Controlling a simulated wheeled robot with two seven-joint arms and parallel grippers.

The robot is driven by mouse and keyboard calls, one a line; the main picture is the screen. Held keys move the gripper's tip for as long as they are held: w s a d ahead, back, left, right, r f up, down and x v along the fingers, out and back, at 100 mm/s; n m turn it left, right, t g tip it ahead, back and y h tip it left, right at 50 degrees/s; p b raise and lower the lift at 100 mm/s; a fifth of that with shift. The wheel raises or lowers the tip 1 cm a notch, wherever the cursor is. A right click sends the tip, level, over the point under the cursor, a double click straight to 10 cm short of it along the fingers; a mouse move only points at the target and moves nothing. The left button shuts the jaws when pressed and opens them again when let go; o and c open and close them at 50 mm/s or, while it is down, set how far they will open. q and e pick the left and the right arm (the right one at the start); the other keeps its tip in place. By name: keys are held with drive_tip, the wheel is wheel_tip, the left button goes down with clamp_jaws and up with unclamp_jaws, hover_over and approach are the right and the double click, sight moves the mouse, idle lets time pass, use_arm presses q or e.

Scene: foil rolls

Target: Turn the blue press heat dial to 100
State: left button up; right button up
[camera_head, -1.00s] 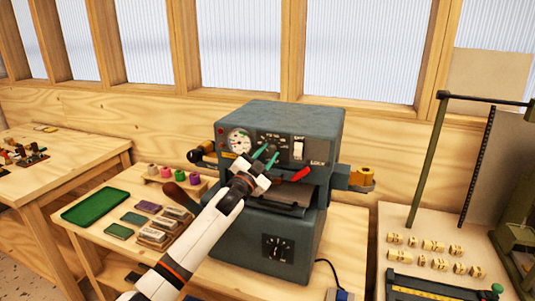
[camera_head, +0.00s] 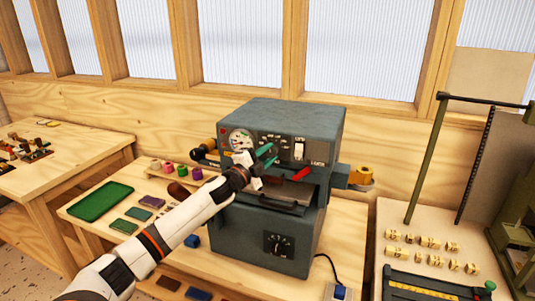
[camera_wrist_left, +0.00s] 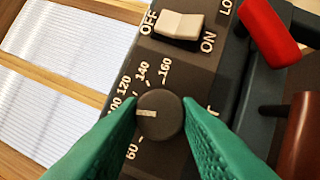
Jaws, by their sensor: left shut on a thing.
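The blue-grey press (camera_head: 320,125) stands on the wooden bench, its sloped control panel facing me. In the head view my left gripper (camera_head: 266,158) is at the panel, and its green fingers hide the heat dial there. In the left wrist view the round black heat dial (camera_wrist_left: 160,114) sits between the two green fingertips of my left gripper (camera_wrist_left: 160,118), which is shut on it. Its white pointer mark points left, roughly at the 100 label (camera_wrist_left: 115,107). The 60, 120, 140 and 160 labels also show. My right gripper is not in view.
A white ON/OFF switch (camera_wrist_left: 180,25) and a red handle (camera_wrist_left: 268,32) are close to the dial. A round gauge (camera_head: 240,140) is to its left. A second dial (camera_head: 278,244) is on the press's lower front. A green tray (camera_head: 100,202) lies at left.

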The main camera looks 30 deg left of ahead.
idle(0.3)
use_arm(q)
drive_tip(key=o, duration=1)
drive_tip(key=shift+c, duration=0.2)
drive_tip(key=shift+s+f, duration=0.1)
drive_tip(key=shift+s+f, duration=0.1)
drive_tip(key=shift+s, duration=0.15)
drive_tip(key=s+a+f+b, duration=0.1)
drive_tip(key=s+b, duration=0.3)
drive_tip(key=s, duration=0.7)
drive_tip(key=shift+a+f, duration=0.2)
drive_tip(key=shift+f, duration=0.1)
